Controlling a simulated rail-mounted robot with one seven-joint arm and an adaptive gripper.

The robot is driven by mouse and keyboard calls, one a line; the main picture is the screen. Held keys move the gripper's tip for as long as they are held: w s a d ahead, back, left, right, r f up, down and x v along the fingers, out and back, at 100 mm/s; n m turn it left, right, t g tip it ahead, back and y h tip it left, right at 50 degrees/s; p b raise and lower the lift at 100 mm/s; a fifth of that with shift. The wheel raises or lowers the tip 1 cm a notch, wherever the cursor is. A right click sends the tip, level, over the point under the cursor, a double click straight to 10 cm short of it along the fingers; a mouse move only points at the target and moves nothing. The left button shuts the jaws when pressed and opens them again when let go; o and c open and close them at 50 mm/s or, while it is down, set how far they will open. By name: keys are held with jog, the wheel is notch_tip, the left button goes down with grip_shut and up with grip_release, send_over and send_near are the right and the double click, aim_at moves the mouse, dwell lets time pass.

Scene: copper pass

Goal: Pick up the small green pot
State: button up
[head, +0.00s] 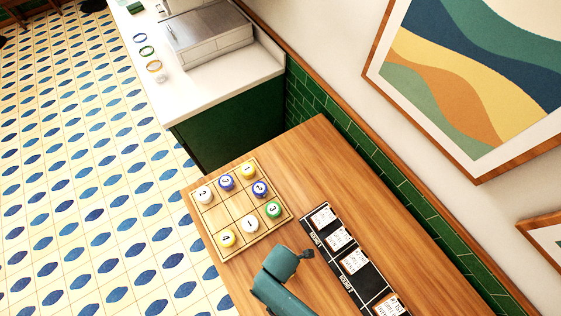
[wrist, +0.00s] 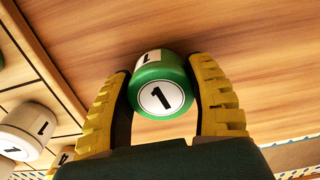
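The small green pot (wrist: 160,88), marked 1 on its end and on its side, is between the two yellow fingers of my gripper (wrist: 161,82) in the wrist view. The fingers appear to press on both its sides. Wood grain shows behind it; I cannot tell whether it is lifted or touches the wood. In the head view my teal arm covers this area, and neither the fingers nor this pot shows. Another green pot (head: 273,209), marked 3, stands on the grid board (head: 221,219) in the head view.
The board holds several white, yellow and blue pots; a white pot (wrist: 27,131) shows at the wrist view's left. A black card strip (head: 345,265) lies right of my arm on the wooden table (head: 330,165). A white counter (head: 205,90) stands beyond.

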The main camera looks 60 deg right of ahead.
jog(key=c, duration=0.4)
notch_tip(320, 180, up, 10)
jog(key=shift+p, duration=0.4)
